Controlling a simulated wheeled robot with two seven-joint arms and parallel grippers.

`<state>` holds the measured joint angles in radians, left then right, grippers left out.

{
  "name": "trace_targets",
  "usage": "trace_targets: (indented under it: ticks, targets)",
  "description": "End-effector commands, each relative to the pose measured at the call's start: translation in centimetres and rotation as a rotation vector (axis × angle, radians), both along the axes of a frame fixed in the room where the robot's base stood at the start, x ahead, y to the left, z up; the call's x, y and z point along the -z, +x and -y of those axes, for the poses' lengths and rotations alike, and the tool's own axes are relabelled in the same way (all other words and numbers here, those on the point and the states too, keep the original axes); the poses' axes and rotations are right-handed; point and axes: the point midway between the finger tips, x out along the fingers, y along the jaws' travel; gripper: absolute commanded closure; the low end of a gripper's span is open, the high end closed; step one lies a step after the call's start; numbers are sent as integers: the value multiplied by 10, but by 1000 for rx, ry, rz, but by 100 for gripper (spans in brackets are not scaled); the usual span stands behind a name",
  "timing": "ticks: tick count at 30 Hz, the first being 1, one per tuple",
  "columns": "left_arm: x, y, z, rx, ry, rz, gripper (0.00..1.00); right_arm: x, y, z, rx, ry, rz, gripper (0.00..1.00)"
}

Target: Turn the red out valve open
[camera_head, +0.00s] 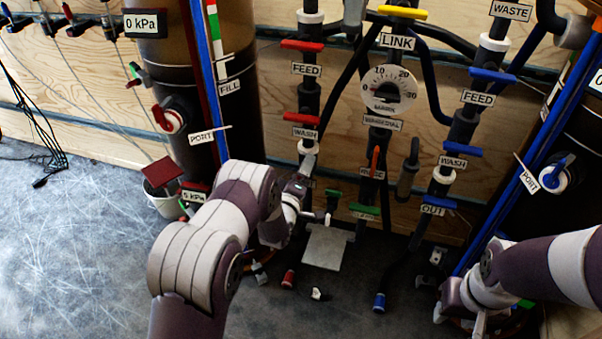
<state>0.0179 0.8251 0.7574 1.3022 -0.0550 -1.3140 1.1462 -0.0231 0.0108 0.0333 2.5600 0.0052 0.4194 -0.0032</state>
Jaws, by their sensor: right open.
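The left pipe column carries a red feed handle (302,46) and a red wash handle (301,118), both lying crosswise. No red out handle or its label shows clearly; my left gripper (312,192) covers the part of the column below the wash label. That gripper is close to the pipe, and whether it touches anything or is open cannot be told. My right gripper (459,318) is open at the lower right, low near the floor and below the blue out handle (438,201).
A pressure gauge (389,90) sits between the columns, with an upright red handle (375,160) below. Blue feed (492,76) and wash (461,149) handles are on the right. Dark tanks flank the piping. A white bucket (163,203) stands left; the left floor is mostly clear.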

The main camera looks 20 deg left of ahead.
Motion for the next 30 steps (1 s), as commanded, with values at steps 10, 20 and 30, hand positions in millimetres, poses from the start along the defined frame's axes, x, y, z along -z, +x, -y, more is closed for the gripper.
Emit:
trace_targets:
  ticks: [10, 20, 30]
  targets:
    - [-1, 1, -2, -3, -272, -6, 37, 1, 0, 0, 0, 0, 0, 57]
    - [-1, 1, -2, -3, -418, -10, 37, 1, 0, 0, 0, 0, 0, 57]
    - [0, 1, -2, -4, -457, -11, 37, 1, 0, 0, 0, 0, 0, 57]
